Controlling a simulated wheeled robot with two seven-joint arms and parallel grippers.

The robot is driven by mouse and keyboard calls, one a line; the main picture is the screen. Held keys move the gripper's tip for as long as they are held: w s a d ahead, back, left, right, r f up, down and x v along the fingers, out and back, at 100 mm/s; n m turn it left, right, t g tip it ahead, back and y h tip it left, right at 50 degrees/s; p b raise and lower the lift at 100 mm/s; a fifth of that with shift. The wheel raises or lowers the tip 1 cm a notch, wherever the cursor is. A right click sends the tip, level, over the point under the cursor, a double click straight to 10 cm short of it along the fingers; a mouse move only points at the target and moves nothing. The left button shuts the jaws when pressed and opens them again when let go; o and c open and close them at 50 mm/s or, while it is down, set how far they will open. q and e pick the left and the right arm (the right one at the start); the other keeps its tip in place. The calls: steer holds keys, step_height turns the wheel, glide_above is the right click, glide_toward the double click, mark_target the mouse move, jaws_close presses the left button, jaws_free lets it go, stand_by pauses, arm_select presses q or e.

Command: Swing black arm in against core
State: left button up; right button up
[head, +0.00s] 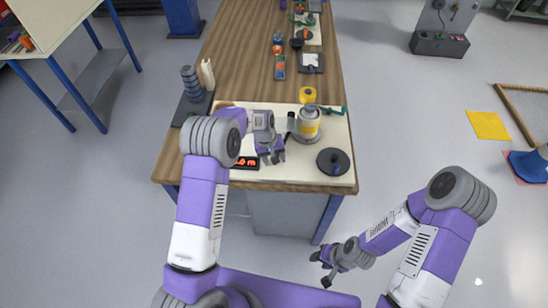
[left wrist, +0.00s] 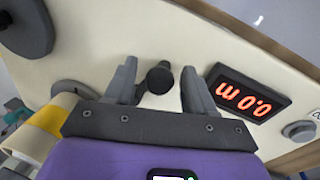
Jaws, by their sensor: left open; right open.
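The core (head: 309,124), a white and yellow roll, stands upright on a grey round base on the cream board. It shows in the left wrist view (left wrist: 45,122) at the lower left, partly cut off. The black arm (head: 290,122) shows as a short dark piece just left of the core. In the left wrist view its round black knob (left wrist: 159,77) shows between my fingers. My left gripper (head: 272,157) is open, its fingers on either side of the knob; I cannot tell whether they touch it. My right gripper (head: 327,272) is open and empty, below the table's front.
A red digit display (left wrist: 246,97) lies beside my left fingers. A black disc (head: 333,161) sits at the board's front right. A dark stack of discs (head: 191,84) stands at the left. Small items, including a dark square (head: 311,62), lie farther back on the wooden table (head: 245,62).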

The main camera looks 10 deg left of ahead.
arm_select(q)
step_height(320, 180, up, 8)
steer(key=a, duration=0.1)
steer(key=shift+s+a+f+p, duration=0.2)
steer(key=shift+s+f+p, duration=0.05)
steer(key=shift+p, duration=0.05)
stand_by(0.5)
